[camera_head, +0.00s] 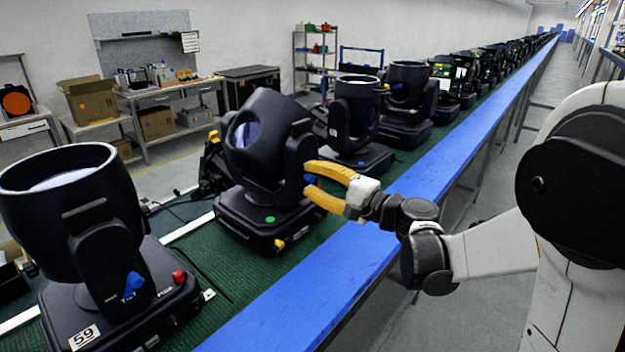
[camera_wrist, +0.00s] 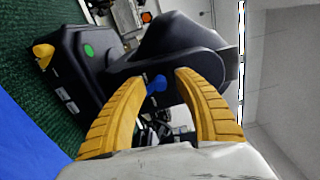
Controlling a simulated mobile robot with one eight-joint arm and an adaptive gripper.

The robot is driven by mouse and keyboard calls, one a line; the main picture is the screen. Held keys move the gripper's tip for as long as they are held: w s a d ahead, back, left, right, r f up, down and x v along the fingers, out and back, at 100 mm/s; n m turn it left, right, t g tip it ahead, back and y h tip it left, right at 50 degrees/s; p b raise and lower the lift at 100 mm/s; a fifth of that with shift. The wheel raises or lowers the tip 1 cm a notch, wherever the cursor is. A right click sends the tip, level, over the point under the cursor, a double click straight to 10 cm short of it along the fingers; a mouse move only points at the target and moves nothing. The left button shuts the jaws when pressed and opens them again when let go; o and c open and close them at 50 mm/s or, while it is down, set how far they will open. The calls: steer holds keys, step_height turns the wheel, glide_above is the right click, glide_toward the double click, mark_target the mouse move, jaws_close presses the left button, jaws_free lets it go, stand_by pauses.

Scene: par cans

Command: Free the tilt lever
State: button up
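A black moving-head light (camera_head: 262,150) stands on the green belt with its head tilted; it also shows in the wrist view (camera_wrist: 175,38). Its blue tilt lever (camera_wrist: 157,84) is on the side of the yoke facing me. In the head view the lever (camera_head: 309,179) shows only as a small blue patch. My gripper (camera_head: 308,178) has its yellow fingers apart at the yoke side. In the wrist view the lever lies between the open fingertips (camera_wrist: 161,78), closer to the left one. I cannot tell whether a finger touches it.
The light's base has a yellow lever (camera_head: 279,243) and a green dot (camera_head: 270,219). A nearer light (camera_head: 75,215), labelled 59, stands at left. More lights (camera_head: 357,120) line the belt behind. A blue rail (camera_head: 310,305) runs along the belt beneath my arm.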

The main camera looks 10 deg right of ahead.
steer(key=v, duration=1.2)
steer(key=s+a+f+n+g+h, duration=0.4)
steer(key=s+a+f+n+g, duration=0.15)
steer(key=s+a+f, duration=0.3)
steer(key=s+d+f+n+g+h, duration=0.2)
steer(key=s+n+h, duration=0.4)
steer(key=s, duration=0.3)
steer(key=shift+s+d+h, duration=0.25)
steer(key=shift+d+h, duration=0.05)
steer(key=shift+d, duration=0.6)
steer(key=shift+f, duration=0.1)
stand_by(0.3)
